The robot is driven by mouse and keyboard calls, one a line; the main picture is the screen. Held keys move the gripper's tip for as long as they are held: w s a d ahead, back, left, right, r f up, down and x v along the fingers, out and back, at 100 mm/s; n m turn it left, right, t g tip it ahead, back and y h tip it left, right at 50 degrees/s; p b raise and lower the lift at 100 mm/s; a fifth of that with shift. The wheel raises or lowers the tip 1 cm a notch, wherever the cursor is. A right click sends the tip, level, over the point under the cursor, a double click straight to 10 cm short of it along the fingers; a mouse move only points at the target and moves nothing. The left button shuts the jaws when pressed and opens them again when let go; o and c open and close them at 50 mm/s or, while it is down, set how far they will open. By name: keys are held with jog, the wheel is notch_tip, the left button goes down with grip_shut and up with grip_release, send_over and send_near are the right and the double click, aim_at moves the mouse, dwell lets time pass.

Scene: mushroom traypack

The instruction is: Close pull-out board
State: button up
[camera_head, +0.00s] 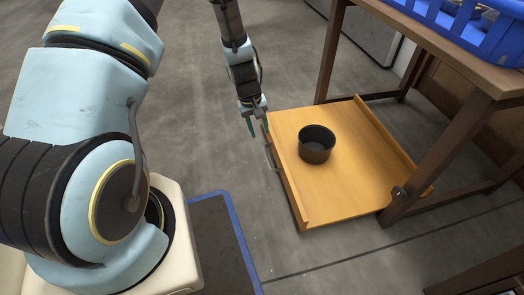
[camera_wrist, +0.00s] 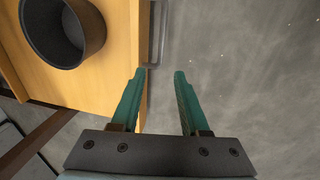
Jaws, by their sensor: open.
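The pull-out board (camera_head: 345,190) is a yellow wooden tray with raised sides, sticking out from under a brown table. It also shows in the wrist view (camera_wrist: 120,50). A thin metal handle (camera_wrist: 156,40) runs along its front edge; in the head view the handle (camera_head: 271,157) is faint. A black round pot (camera_head: 316,145) stands on the board, also seen in the wrist view (camera_wrist: 62,30). My gripper (camera_head: 258,126) is open and empty at the board's far front corner. In the wrist view its green fingers (camera_wrist: 159,72) are just short of the handle's near end.
The brown table (camera_head: 455,62) has legs beside the board, and a blue crate (camera_head: 450,22) stands on top. A dark mat with blue edging (camera_head: 222,240) lies on the floor near my base. The grey floor before the board is clear.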

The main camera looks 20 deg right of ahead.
aim_at(265, 150)
jog(key=f+b, duration=0.1)
jog(key=f, duration=0.2)
jog(key=d+f+b, duration=0.1)
jog(key=f, duration=0.2)
jog(key=f+b, duration=0.2)
jog(key=f, duration=0.1)
jog(key=shift+s+d, duration=0.15)
jog(key=shift+d, duration=0.2)
grip_shut()
dwell(0.9)
